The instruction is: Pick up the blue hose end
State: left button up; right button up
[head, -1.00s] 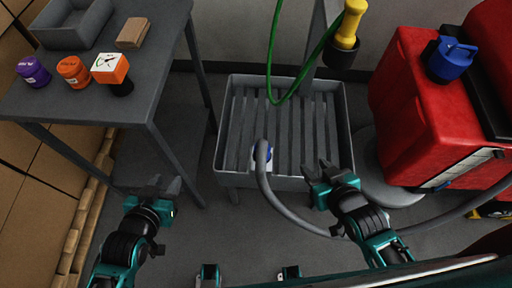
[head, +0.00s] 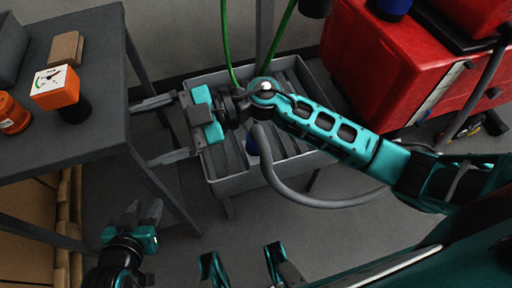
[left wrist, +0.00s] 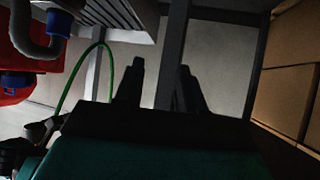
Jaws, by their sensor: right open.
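The blue hose end (head: 252,146), a blue cuff on a grey hose (head: 310,200), is at the near rim of the grey slatted basin (head: 232,186). My right wrist partly hides it in the head view. The cuff also shows at the upper left of the left wrist view (left wrist: 60,22). My right gripper (head: 140,132) reaches across the basin, its fingers spread wide and empty, pointing left past the hose end toward the table. My left gripper (head: 143,207) is low at left, apart from the hose, with its fingers apart and empty (left wrist: 160,70).
A grey table (head: 100,135) stands at left with an orange gauge (head: 55,88), an orange-capped jar (head: 12,115) and a brown block (head: 66,48). A red scrubber machine (head: 375,65) stands at right. A green hose (head: 226,45) hangs over the basin. Floor is clear between table and basin.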

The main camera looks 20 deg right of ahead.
notch_tip(320, 180, down, 6)
jog(key=d+n+g+h+b, duration=0.1)
jog(key=n+g+h+b, duration=0.1)
jog(key=h, duration=0.2)
jog(key=m+t+h+b, duration=0.35)
jog(key=h+b, duration=0.25)
jog(key=h, duration=0.8)
send_over(256, 137)
jog(key=shift+m+g, duration=0.25)
jog(key=shift+m, duration=0.1)
jog(key=f, duration=1.4)
jog(key=shift+s+a+f, duration=0.25)
jog(key=shift+a+f, duration=0.15)
jog(key=f, duration=0.1)
jog(key=f+b, duration=0.1)
jog(key=f, duration=0.1)
jog(key=f+b, duration=0.1)
jog(key=f, duration=0.1)
jog(key=shift+w+d+f, duration=0.1)
jog(key=shift+w+d, duration=0.15)
jog(key=shift+d, duration=0.1)
jog(key=shift+f, duration=0.4)
pick_arm(q)
notch_tip(256, 137, down, 8)
jog(key=d, duration=0.1)
jog(key=shift+w+d+h, duration=0.3)
jog(key=shift+w+d, duration=0.1)
jog(key=shift+f, duration=0.1)
pick_arm(e)
jog(key=shift+c, duration=0.2)
